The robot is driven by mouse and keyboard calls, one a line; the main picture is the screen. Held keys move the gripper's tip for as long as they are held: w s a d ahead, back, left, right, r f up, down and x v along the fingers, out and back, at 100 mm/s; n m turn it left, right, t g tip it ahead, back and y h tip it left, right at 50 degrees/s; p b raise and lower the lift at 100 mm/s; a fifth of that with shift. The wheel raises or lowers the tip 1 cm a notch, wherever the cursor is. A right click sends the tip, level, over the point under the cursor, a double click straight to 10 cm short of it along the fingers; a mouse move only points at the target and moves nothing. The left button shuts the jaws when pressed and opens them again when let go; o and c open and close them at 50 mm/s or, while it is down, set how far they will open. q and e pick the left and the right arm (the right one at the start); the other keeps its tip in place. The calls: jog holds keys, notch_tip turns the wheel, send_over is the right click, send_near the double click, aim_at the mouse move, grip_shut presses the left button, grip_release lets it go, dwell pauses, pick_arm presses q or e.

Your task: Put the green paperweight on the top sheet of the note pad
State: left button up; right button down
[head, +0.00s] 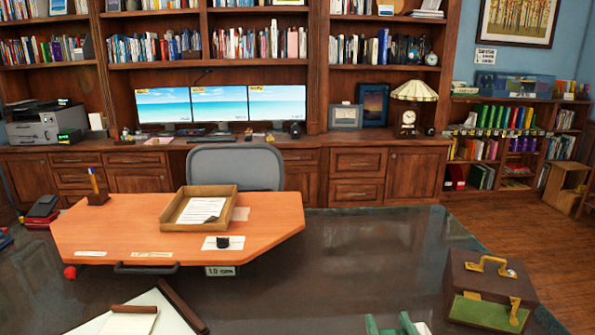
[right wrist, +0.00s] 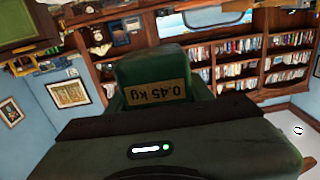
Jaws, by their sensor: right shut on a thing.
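The green paperweight (right wrist: 150,64) is a dark green block with a tan "0.45 kg" label, upside down in the right wrist view. My right gripper (head: 394,325) is shut on it; at the bottom edge of the head view only green upright parts show, mostly cut off. The note pad (head: 128,324) is a white pad with a brown strip along its top, at the lower left of the head view and cut off by the frame. My right gripper is well to the right of the pad. My left gripper is out of view.
An orange board (head: 120,228) on the dark desk carries a wooden tray (head: 228,211) with papers, a pen holder (head: 97,198) and a small black object (head: 223,242). A brown box (head: 470,275) with brass fittings stands at right. The dark desktop (head: 345,250) between is clear.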

jog(key=s+d+h, duration=0.1)
jog(key=s, duration=0.5)
jog(key=w+a+r+y, duration=0.1)
jog(key=w+r, duration=0.1)
jog(key=w, duration=0.6)
jog(key=w+r, duration=0.3)
jog(key=w, duration=0.5)
jog(key=shift+w+a+n+y+b, duration=0.35)
jog(key=shift+a+n+y+b, duration=0.05)
jog(key=shift+b, duration=0.05)
notch_tip(320, 180, down, 16)
jog(key=shift+b, duration=0.9)
notch_tip(320, 180, down, 4)
jog(key=shift+r, duration=0.2)
